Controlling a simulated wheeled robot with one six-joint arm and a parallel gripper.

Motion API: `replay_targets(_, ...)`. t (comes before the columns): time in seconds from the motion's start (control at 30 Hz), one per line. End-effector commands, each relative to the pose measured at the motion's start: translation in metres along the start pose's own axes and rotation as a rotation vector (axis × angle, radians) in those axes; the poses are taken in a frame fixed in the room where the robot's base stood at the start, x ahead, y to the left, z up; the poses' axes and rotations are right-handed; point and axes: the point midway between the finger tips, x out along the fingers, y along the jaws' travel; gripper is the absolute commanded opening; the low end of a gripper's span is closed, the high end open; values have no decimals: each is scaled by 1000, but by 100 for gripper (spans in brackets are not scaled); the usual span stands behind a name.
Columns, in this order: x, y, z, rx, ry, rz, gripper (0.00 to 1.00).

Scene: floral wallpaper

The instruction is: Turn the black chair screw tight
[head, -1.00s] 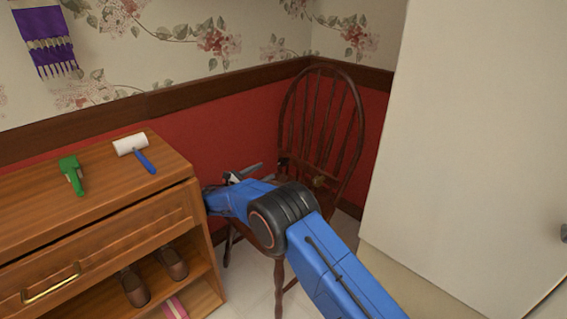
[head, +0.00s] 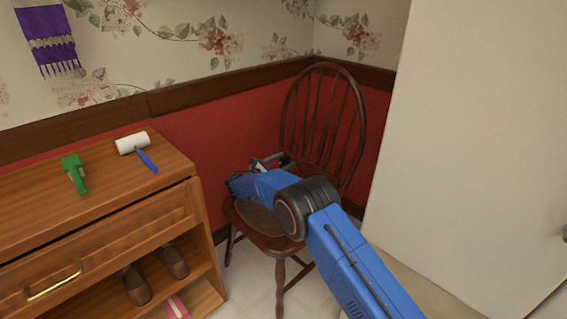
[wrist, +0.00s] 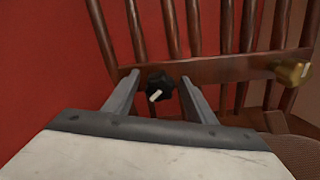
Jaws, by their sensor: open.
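The wooden chair (head: 322,115) stands in the corner with its spindle back against the red wall. In the wrist view the black screw (wrist: 159,86), a knob with a pale mark, sits on the chair's rear rail (wrist: 225,68). A brass-coloured knob (wrist: 292,72) sits further right on the same rail. My gripper (wrist: 158,82) is open, and the black screw appears between its two fingers, seemingly beyond the tips and with gaps on both sides. In the head view my gripper (head: 270,160) is over the seat, close to the chair back, and the black screw cannot be made out.
A wooden cabinet (head: 105,205) stands left of the chair, with a green tool (head: 73,174) and a lint roller (head: 137,148) on top. Brown shoes (head: 172,262) sit on its lower shelf. A large pale panel (head: 465,140) closes off the right side.

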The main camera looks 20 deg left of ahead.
Motion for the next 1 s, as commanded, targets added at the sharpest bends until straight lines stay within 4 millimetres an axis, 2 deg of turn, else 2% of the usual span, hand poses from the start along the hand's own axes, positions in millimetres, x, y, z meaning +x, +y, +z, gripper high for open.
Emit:
replay_targets(0.2, 0, 0, 0, 0, 0, 0, 51)
replay_targets(0.37, 0, 0, 0, 0, 0, 0, 13)
replay_targets(0.4, 0, 0, 0, 0, 0, 0, 10)
replay_targets(0.73, 0, 0, 0, 41, 0, 0, 10)
replay_targets(1.0, -1, 0, -1, 206, 0, 0, 10)
